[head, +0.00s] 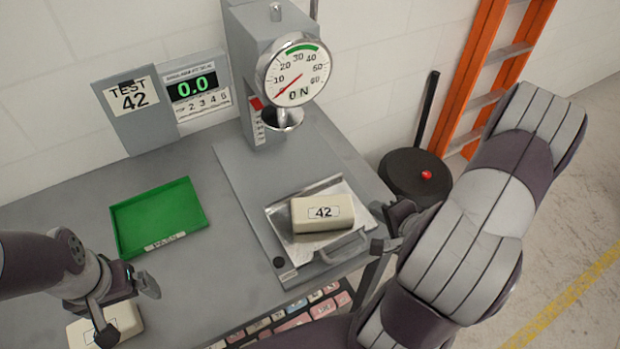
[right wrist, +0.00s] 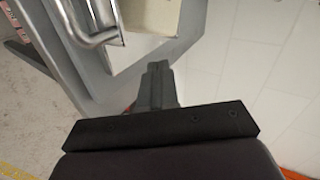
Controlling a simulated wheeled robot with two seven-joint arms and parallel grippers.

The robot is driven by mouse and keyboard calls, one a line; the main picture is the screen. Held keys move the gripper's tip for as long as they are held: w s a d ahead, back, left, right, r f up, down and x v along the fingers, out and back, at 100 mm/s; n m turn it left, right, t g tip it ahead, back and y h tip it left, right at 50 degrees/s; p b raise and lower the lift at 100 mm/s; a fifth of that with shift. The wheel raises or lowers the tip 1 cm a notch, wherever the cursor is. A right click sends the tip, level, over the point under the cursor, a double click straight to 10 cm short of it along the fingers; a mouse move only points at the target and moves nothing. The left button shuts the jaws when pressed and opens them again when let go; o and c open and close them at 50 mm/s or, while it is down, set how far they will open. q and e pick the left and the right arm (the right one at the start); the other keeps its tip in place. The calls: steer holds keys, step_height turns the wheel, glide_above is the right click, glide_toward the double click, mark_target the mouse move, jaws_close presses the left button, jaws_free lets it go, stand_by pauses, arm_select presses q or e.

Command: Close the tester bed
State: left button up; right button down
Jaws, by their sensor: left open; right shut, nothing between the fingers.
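The tester bed (head: 278,225) is a shiny metal plate with a curved front handle (head: 345,247), pulled forward from under the round press head (head: 283,118). A cream foam block labelled 42 (head: 323,213) lies on it. My right gripper (head: 382,243) is shut and empty, just right of the handle and apart from it. In the right wrist view the shut fingers (right wrist: 157,82) point toward the bed's side, with the handle (right wrist: 97,36) at upper left and part of the block (right wrist: 150,14) above. My left gripper (head: 127,310) is open near another cream block (head: 124,318) at lower left.
A green tray (head: 158,217) stands empty left of the tester. A display reading 0.0 (head: 193,87) and a TEST 42 sign (head: 132,98) stand behind. The dial gauge (head: 295,72) sits above the press head. An orange ladder (head: 500,65) leans at the back right.

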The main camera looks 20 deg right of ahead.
steer(key=shift+w+d+m, duration=0.1)
steer(key=shift+d+m, duration=0.5)
steer(key=shift+d, duration=0.1)
steer(key=shift+w+f, duration=0.3)
steer(key=shift+w, duration=0.2)
glide_toward(349, 187)
steer(key=x, duration=0.2)
steer(key=shift+w+a, duration=0.3)
steer(key=shift+w, duration=0.05)
steer(key=w, duration=0.2)
steer(key=w+f, duration=0.1)
steer(key=w, duration=0.2)
steer(key=shift+d+f+p, duration=0.1)
steer(key=shift+d+p, duration=0.05)
steer(key=shift+p, duration=0.2)
steer(key=shift+w, duration=0.5)
arm_select(q)
steer(key=shift+s+d+r, duration=0.2)
steer(key=shift+d+r, duration=0.3)
steer(key=shift+d, duration=0.1)
arm_select(e)
steer(key=shift+f, duration=0.1)
steer(key=shift+w, duration=0.1)
